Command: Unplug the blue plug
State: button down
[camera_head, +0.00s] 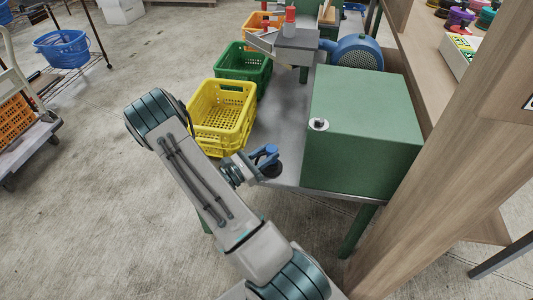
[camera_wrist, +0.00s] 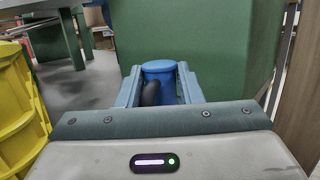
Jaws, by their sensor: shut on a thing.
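A yellow crate (camera_head: 222,117) and a green crate (camera_head: 243,65) are on the left. A wooden post (camera_head: 460,170) stands on the right.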

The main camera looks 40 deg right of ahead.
jog(key=shift+f+b, duration=0.4)
jog(key=shift+f, duration=0.25)
jog(key=c, duration=0.9)
grip_release()
jog(key=shift+a, duration=0.1)
jog(key=p+v, duration=0.1)
jog(key=v, duration=1.2)
jog(key=shift+a, duration=0.35)
